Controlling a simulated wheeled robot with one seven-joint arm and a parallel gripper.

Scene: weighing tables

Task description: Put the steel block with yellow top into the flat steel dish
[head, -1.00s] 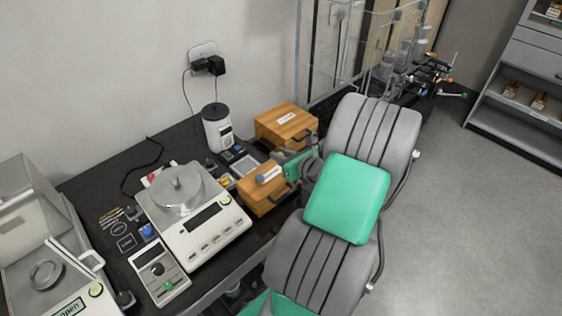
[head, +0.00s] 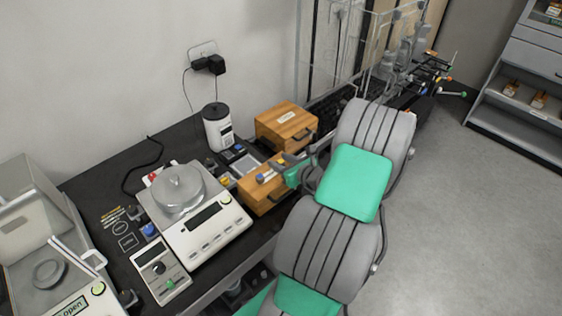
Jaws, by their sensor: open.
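A small yellow-topped block (head: 225,180) stands on the black table, just right of the balance; its steel sides are too small to make out. A round, flat steel dish (head: 180,192) with a knob-like piece in its middle sits on top of the white balance (head: 205,228). I cannot tell whether this is the flat steel dish meant. My gripper (head: 277,170) is over the front wooden box, at the end of my grey and green arm, to the right of the yellow-topped block and apart from it. It is open; its fingertips are small and partly unclear.
Two wooden boxes, one at the back (head: 286,126) and one in front (head: 262,198), stand right of the balance. A white grinder-like canister (head: 217,128) stands behind. The floor at right is clear.

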